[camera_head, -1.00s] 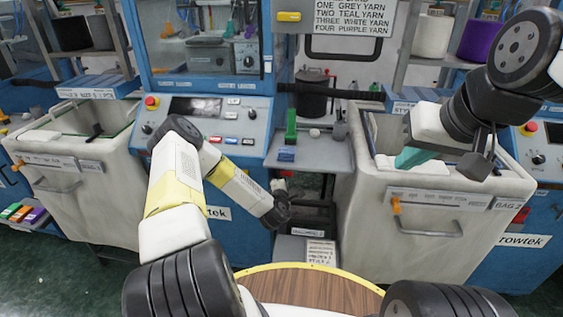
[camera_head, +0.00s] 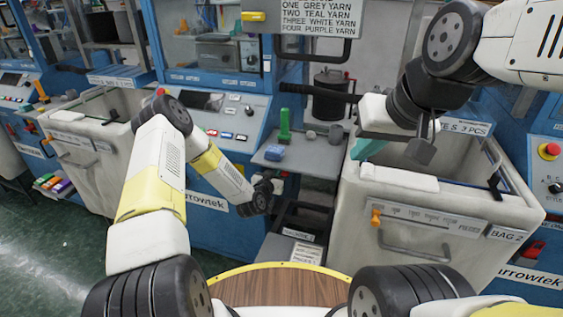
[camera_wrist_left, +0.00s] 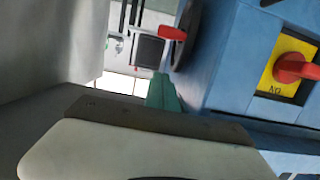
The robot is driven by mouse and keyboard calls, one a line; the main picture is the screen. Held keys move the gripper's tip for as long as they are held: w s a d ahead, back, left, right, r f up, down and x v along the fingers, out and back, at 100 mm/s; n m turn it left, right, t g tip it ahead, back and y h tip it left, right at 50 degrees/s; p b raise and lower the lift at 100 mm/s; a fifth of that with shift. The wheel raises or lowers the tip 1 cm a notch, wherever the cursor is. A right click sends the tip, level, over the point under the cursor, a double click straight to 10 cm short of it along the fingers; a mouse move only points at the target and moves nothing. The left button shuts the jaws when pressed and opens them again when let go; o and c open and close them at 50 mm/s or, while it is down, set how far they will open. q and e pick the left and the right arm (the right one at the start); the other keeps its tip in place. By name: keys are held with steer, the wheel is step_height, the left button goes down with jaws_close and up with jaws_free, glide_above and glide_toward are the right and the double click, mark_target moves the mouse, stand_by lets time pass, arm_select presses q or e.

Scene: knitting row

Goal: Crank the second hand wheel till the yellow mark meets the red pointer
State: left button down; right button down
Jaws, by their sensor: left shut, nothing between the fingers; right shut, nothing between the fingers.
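In the left wrist view, part of a dark round rim (camera_wrist_left: 189,32), possibly a hand wheel, stands at the blue machine's edge, with a red piece (camera_wrist_left: 171,33) beside it. I cannot tell whether that piece is the pointer. I cannot make out the yellow mark. My left gripper's teal fingers (camera_wrist_left: 163,92) are shut and empty, apparently short of the rim; in the head view its dark wrist end (camera_head: 262,194) hangs before the middle blue machine (camera_head: 232,120). My right gripper (camera_head: 366,149) is shut and empty over the right bag's left edge.
Large grey bags stand left (camera_head: 70,128) and right (camera_head: 365,205). A shelf (camera_head: 296,160) between machine and right bag holds a green item (camera_head: 284,128) and a blue block (camera_head: 275,152). A yellow plate with a red switch (camera_wrist_left: 296,68) shows at right. A round wooden top (camera_head: 280,288) is in front.

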arm_select(q)
glide_above(285, 173)
steer(key=f+v, duration=0.1)
steer(key=v, duration=0.2)
steer(key=f, duration=0.3)
steer(key=w+f, duration=0.1)
steer(key=f, duration=0.1)
steer(key=shift+s+f, duration=0.25)
steer(key=shift+f, duration=0.5)
